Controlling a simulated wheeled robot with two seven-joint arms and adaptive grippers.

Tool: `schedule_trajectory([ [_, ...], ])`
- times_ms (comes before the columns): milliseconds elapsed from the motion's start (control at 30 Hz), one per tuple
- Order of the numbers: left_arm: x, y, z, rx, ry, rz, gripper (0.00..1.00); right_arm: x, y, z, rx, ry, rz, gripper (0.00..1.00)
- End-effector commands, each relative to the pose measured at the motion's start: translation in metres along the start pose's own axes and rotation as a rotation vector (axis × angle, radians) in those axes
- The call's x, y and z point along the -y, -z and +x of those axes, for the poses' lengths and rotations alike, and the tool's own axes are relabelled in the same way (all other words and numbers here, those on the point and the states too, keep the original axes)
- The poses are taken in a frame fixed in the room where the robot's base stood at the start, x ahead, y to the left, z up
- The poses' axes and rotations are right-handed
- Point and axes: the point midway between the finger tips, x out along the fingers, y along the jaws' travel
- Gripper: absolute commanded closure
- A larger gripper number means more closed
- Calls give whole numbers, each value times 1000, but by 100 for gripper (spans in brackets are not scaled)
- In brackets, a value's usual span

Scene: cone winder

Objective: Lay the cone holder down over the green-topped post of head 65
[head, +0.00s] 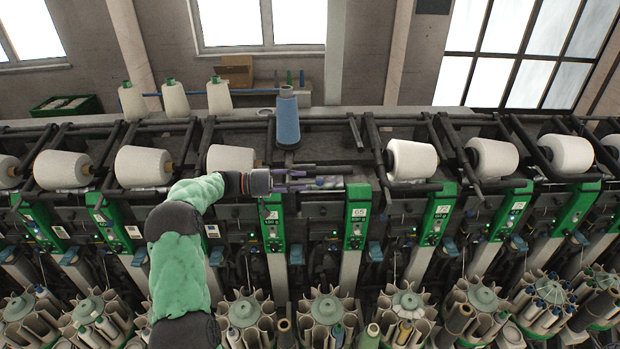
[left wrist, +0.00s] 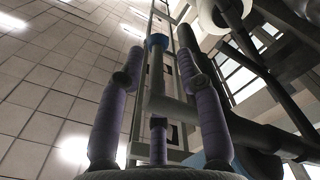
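The green-topped post of head 65 (head: 356,228) stands right of the middle in the head view, with its white number label near the top. My left gripper (head: 315,177) reaches in from the left, just left of the post top, its purple fingers pointing right. In the left wrist view the fingers (left wrist: 160,62) are apart, with a grey bar with a blue end (left wrist: 157,80) showing between them and gaps on both sides. A short dark arm, apparently part of the cone holder (head: 355,134), sits above and behind the post; its exact tilt is unclear. My right gripper is out of view.
A blue cone (head: 287,122) stands upright behind my gripper. White cones lie in the neighbouring holders, one to the left (head: 230,158) and one to the right (head: 412,160). Round bobbin magazines (head: 326,310) line the front below. Dark rails run close around the gripper.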

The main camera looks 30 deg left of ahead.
Motion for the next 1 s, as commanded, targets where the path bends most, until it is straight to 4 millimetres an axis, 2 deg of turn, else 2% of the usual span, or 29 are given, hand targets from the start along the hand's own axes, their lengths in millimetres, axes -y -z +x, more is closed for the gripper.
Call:
schedule_trajectory([
  [100, -2, 1, 18, 1, -1, -2, 64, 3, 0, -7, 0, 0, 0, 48],
  [233, -2, 1, 31, 0, -1, 0, 64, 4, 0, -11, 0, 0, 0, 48],
  [633, 0, 0, 38, -1, 1, 0, 64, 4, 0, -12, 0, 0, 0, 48],
  [667, 0, 0, 38, -1, 1, 0, 67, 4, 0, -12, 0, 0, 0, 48],
  [767, 0, 0, 38, 0, 1, 0, 95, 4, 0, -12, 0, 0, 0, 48],
  [800, 0, 0, 38, 0, 1, 0, 100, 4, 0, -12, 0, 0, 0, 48],
  [1000, 0, 0, 38, 0, 2, 0, 100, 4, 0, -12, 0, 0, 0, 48],
])
